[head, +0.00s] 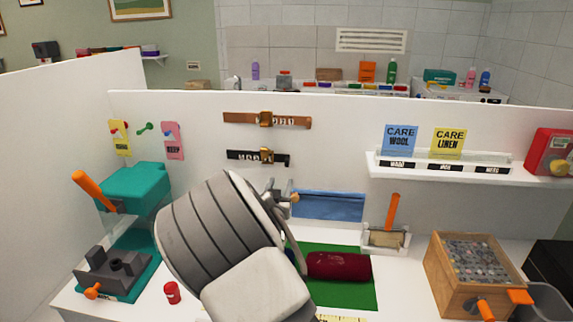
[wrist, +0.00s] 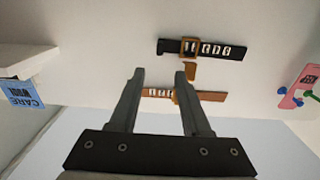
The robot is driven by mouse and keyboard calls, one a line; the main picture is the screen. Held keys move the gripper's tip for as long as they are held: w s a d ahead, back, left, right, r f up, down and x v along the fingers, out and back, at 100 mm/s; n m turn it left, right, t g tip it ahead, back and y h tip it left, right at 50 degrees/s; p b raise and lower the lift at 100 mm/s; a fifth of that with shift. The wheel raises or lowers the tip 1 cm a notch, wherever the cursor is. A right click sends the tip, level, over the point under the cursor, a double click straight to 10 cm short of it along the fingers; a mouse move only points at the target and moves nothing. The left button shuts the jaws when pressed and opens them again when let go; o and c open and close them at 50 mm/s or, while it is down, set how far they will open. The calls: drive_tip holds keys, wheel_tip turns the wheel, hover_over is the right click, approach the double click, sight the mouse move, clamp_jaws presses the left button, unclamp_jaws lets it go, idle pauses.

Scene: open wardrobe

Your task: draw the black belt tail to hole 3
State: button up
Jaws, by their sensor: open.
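The black belt (head: 238,154) is mounted level on the white back panel, below a brown belt (head: 242,118). It has a gold-brown buckle (head: 267,155) right of its middle and white marks along the strap. In the wrist view, which looks upside down, the black belt (wrist: 236,53) lies above the brown belt (wrist: 212,96). A small brown tab (wrist: 190,71) shows beside the buckle (wrist: 190,46). My gripper (wrist: 159,74) is open and empty, its fingers apart from the black belt. In the head view, my gripper (head: 279,187) is partly hidden by my arm, below the black belt.
A shelf (head: 470,172) with two care cards stands out at the right. Left are hanging tags (head: 173,141) and a teal press (head: 135,187). A rolled red cloth (head: 338,265) lies on a green mat (head: 350,296). The panel around the belts is clear.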

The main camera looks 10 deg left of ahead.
sight(287, 164)
drive_tip(key=w, duration=0.4)
drive_tip(key=w+p, duration=0.1)
drive_tip(key=w, duration=0.7)
drive_tip(key=shift+w+d, duration=0.1)
drive_tip(key=shift+d, duration=0.15)
clamp_jaws()
idle(1.0)
